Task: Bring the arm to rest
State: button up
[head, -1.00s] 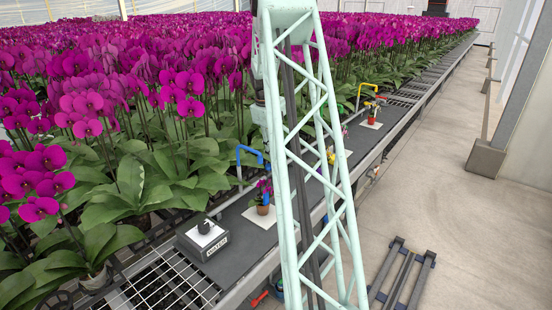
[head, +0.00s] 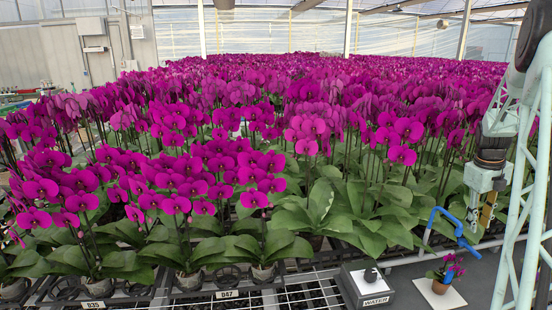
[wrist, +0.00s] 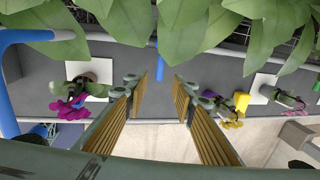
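My gripper (head: 484,212) hangs at the right side of the head view, close to the orchid leaves and above the grey bench strip. In the wrist view my gripper (wrist: 160,92) has its two ribbed fingers apart, with nothing between them. Grey bench surface and a pale floor show beyond the fingers. A potted magenta orchid (wrist: 72,108) lies to the left of the fingers and a yellow-flowered plant (wrist: 232,112) to the right, both apart from them.
Dense orchids (head: 270,130) fill the benches. Leaves (wrist: 200,20) overhang the top of the wrist view. A blue pipe (head: 448,222) stands near my gripper.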

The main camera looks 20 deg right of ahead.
jog(key=shift+w, duration=0.1)
jog(key=w+a+r+n+t+h, duration=0.1)
jog(key=w+a+r+n, duration=0.85)
jog(key=a, duration=0.35)
jog(key=s+a+r+n+t, duration=0.1)
jog(key=s+a+r+n, duration=0.3)
jog(key=a, duration=0.7)
jog(key=s+a+r+n, duration=0.2)
jog(key=a+r+n, duration=0.2)
jog(key=a+r, duration=0.45)
jog(key=s+a+r+n+t, duration=0.1)
jog(key=s+a+r+n, duration=0.25)
jog(key=a, duration=0.95)
jog(key=s+a+n+y, duration=0.1)
jog(key=s+a+n, duration=0.7)
jog(key=s+a, duration=0.4)
jog(key=s+a+f+n+t+y, duration=0.1)
jog(key=s+a+n+y, duration=0.1)
jog(key=s+a+n, duration=0.6)
jog(key=s+a, duration=0.4)
jog(key=s, duration=0.5)
jog(key=shift+s+a+f, duration=0.15)
jog(key=shift+s+f, duration=0.05)
jog(key=shift+s, duration=0.15)
